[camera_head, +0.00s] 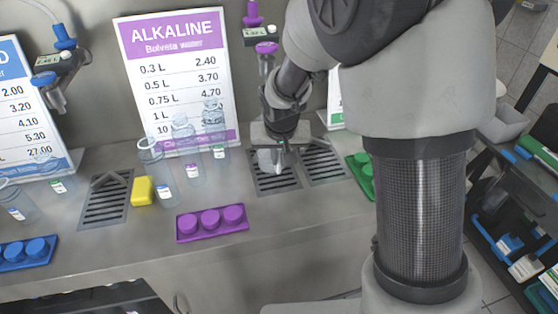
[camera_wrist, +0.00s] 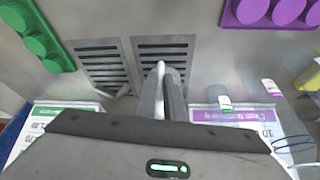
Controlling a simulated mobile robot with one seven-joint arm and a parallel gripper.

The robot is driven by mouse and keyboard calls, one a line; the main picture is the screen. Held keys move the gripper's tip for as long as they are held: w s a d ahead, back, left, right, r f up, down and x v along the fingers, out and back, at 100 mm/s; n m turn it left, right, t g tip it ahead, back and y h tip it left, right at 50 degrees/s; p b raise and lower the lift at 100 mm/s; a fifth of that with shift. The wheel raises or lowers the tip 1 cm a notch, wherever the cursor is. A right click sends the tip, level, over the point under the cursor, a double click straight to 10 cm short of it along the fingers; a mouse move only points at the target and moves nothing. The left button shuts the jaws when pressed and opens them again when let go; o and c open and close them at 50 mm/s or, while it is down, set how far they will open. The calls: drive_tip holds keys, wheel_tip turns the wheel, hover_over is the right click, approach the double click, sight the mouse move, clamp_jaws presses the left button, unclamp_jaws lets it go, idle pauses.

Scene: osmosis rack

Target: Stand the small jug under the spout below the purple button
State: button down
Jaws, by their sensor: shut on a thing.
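My gripper (camera_head: 270,165) points down in front of the back wall, close above the middle drain grate (camera_head: 273,181). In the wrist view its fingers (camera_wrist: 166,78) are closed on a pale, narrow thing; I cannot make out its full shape. The purple button (camera_head: 266,47) is on the wall unit behind and above my gripper, with its spout (camera_head: 266,66) just below it.
A purple tray of caps (camera_head: 212,238) lies at the counter's front, with a yellow block (camera_head: 142,191) behind it to the left. A green cap tray (camera_head: 362,175) is on the right. The Alkaline sign (camera_head: 180,75) stands at the back. Another grate (camera_head: 106,200) is farther left.

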drive_tip(key=shift+f, duration=0.55)
drive_tip(key=shift+f, duration=0.2)
drive_tip(key=c, duration=1.8)
unclamp_jaws()
drive_tip(key=shift+c, duration=0.2)
drive_tip(key=shift+r, duration=0.1)
